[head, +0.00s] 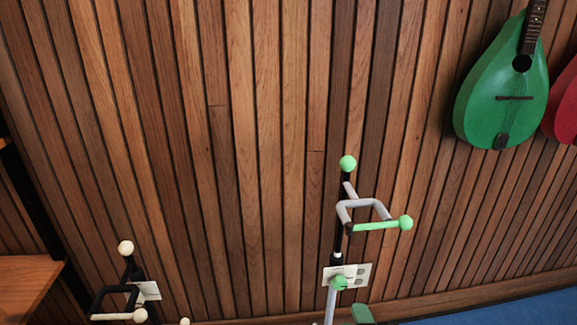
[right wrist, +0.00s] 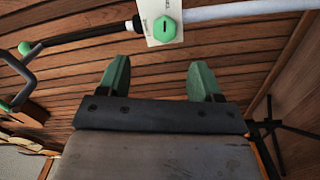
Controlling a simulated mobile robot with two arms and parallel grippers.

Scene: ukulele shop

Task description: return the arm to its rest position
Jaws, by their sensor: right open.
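My right gripper (right wrist: 158,82) shows in the right wrist view with its two green fingers spread apart and nothing between them. Just beyond the fingers is a stand's pole (right wrist: 235,10) with a green knob (right wrist: 166,29) on a pale plate. The fingers look apart from the knob. In the head view, a small green block at the bottom edge beside the stand looks like one of my right fingertips; the rest of that arm is out of frame. My left gripper is not in view.
The grey stand (head: 358,205) with green tips holds no instrument. A black stand (head: 115,300) with cream tips is at lower left, near a wooden surface (head: 25,280). A green instrument (head: 500,95) and a red one (head: 565,105) hang on the slatted wall (head: 240,130).

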